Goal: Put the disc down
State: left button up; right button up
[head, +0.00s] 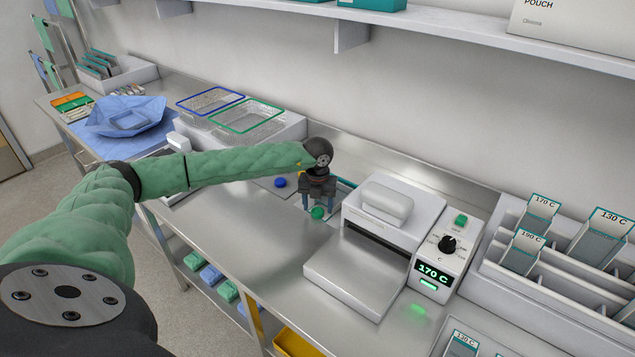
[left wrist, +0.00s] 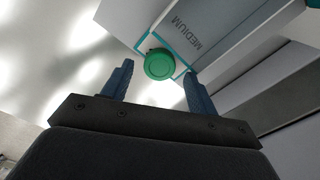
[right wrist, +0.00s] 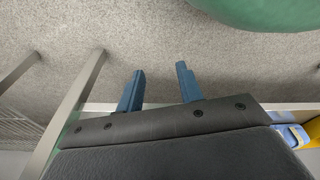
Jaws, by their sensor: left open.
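In the left wrist view the green disc (left wrist: 159,64) shows between and beyond the two fingertips, with space on both sides. There it overlaps the corner of a teal-outlined area near a grey face labelled MEDIUM (left wrist: 192,37). My left gripper is open and holds nothing. My right gripper (right wrist: 160,68) shows only in the right wrist view, fingers apart and empty, over the floor.
A blue disc (head: 280,182) lies left of the green one. The sealer (head: 393,215) reads 170 C and stands close on the right. Wire baskets (head: 248,118) stand behind left. A pouch rack (head: 575,255) is at far right. Counter is clear in front.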

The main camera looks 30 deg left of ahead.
aim_at(317, 211)
pick_arm(q)
notch_tip(317, 211, up, 11)
jog(key=b, duration=0.4)
jog(key=shift+f, duration=0.2)
pick_arm(e)
jog(key=w+a+r, duration=0.3)
jog(key=r, duration=0.7)
jog(key=shift+w+a+r+g, duration=0.2)
jog(key=shift+w+g, duration=0.05)
jog(key=shift+g, duration=0.05)
pick_arm(q)
jog(key=shift+a, duration=0.1)
jog(key=shift+r, duration=0.1)
pick_arm(e)
jog(key=shift+f, duration=0.1)
